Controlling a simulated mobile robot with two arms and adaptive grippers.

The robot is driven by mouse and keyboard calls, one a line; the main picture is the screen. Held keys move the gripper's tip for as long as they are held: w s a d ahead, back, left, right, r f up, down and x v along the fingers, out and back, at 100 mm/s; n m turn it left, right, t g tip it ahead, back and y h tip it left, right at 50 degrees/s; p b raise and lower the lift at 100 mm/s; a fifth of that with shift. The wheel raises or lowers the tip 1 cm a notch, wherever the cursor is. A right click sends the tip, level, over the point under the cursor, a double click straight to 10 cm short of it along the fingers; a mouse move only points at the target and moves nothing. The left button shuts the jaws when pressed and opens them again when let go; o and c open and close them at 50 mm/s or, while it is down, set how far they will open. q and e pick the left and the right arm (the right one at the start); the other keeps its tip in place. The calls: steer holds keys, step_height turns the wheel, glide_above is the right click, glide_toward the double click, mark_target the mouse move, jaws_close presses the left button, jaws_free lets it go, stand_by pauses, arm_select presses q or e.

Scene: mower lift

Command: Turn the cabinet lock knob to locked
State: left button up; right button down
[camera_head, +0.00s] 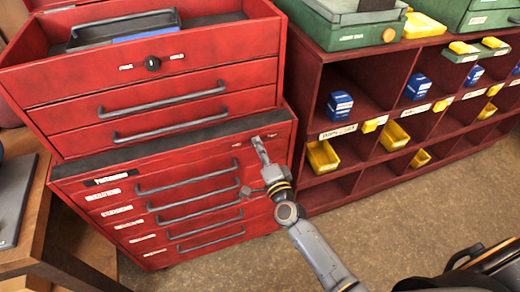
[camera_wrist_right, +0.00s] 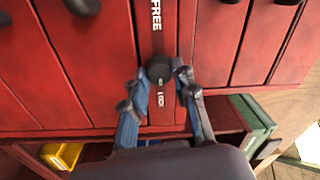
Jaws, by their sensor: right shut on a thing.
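The red lower cabinet (camera_head: 75,182) stands at the left in the head view. My right gripper (camera_head: 259,145) is at the right end of its top front strip, between two small white labels. In the right wrist view the dark round lock knob (camera_wrist_right: 158,68) sits between my right fingertips (camera_wrist_right: 168,80), which are shut on it. The label FREE (camera_wrist_right: 156,15) is above the knob, and a label reading LOCK (camera_wrist_right: 162,98) is below it. The fingers partly cover the knob, so I cannot tell which way it points. My left gripper is not in view.
A red upper chest (camera_head: 60,88) with its own dark knob (camera_head: 153,63) stands on the cabinet. A red shelf (camera_head: 310,75) with blue and yellow bins is close to the right. A wooden bench (camera_head: 35,220) is at the left. The floor (camera_head: 230,265) in front is clear.

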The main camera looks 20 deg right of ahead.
steer(key=shift+m, duration=0.3)
steer(key=c, duration=1)
jaws_free()
steer(key=shift+c, duration=0.2)
steer(key=s, duration=1.2)
steer(key=shift+d+f, duration=0.2)
steer(key=shift+f, duration=0.1)
